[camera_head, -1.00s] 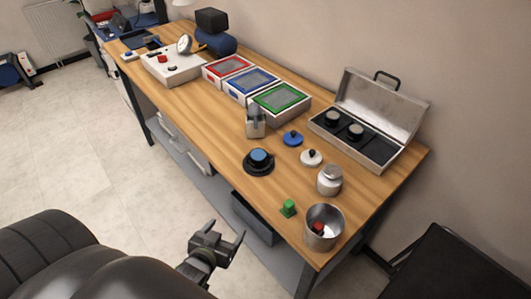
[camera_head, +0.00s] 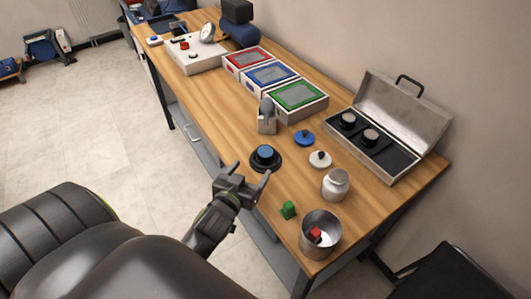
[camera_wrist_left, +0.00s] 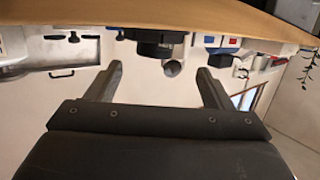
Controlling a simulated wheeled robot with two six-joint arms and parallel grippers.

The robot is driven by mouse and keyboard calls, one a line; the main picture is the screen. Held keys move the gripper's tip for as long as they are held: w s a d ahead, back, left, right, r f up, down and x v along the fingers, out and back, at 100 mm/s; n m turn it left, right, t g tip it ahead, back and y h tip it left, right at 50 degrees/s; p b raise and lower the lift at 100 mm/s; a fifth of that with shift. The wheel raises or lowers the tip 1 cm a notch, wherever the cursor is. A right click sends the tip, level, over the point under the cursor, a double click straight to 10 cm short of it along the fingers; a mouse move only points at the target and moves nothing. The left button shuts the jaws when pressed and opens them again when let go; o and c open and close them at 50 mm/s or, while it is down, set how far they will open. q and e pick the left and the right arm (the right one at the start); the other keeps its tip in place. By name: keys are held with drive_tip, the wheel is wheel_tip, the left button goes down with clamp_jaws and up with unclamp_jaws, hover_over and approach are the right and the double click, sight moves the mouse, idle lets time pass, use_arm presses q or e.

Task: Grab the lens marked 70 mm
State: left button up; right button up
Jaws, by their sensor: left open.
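A black round lens-like piece with a blue top (camera_head: 264,154) stands on a wider black base near the table's front edge. No 70 mm marking is readable. My left gripper (camera_head: 246,180) is open and empty at the front table edge, close to the blue-topped piece in the picture but apart from it. In the left wrist view, a dark round piece (camera_wrist_left: 153,42) shows beyond the open fingers. My right gripper is not in view.
Blue (camera_head: 304,138) and white (camera_head: 320,159) knobbed discs lie behind. Trays with red, blue and green rims stand farther back.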

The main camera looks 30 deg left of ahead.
sight(262, 157)
use_arm(q)
drive_tip(key=x, duration=0.3)
drive_tip(key=shift+w+r+p, duration=0.15)
drive_tip(key=shift+w+p, duration=0.2)
drive_tip(key=shift+w, duration=0.15)
drive_tip(key=x, duration=0.3)
drive_tip(key=shift+w+d+p, duration=0.2)
drive_tip(key=shift+d+p, duration=0.05)
drive_tip(key=shift+p, duration=0.15)
drive_tip(key=shift+w+a, duration=0.1)
drive_tip(key=shift+w, duration=0.35)
drive_tip(key=c, duration=1.2)
drive_tip(key=shift+o, duration=0.2)
